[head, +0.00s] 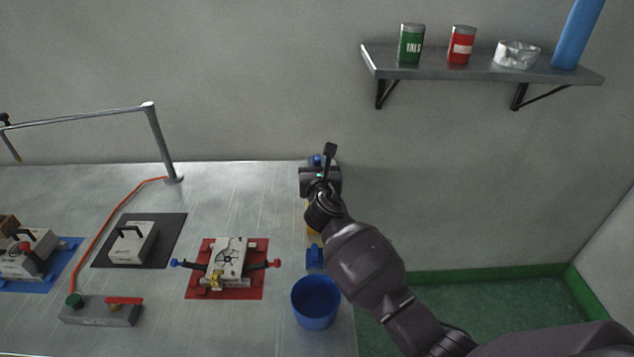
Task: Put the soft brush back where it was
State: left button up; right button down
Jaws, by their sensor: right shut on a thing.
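My right gripper (320,173) is over the far right end of the metal table, close to the wall. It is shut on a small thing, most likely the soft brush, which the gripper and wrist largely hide. A small dark block on a stem (330,149) and a bit of blue (317,160) show at the gripper's far side. I cannot tell which of these belongs to the brush, or whether it touches the table. My left gripper is not in view.
A blue cup (315,303) and a small blue piece (315,257) stand along the table's right edge. A red mat (257,290) with a mould, a grey mat (178,222) with a block and a metal post (160,145) lie left. A wall shelf (480,68) holds cans.

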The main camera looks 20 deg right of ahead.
notch_tip(320, 180, down, 4)
jog(key=shift+f+b, duration=0.1)
jog(key=shift+b, duration=0.8)
jog(key=shift+f, duration=0.1)
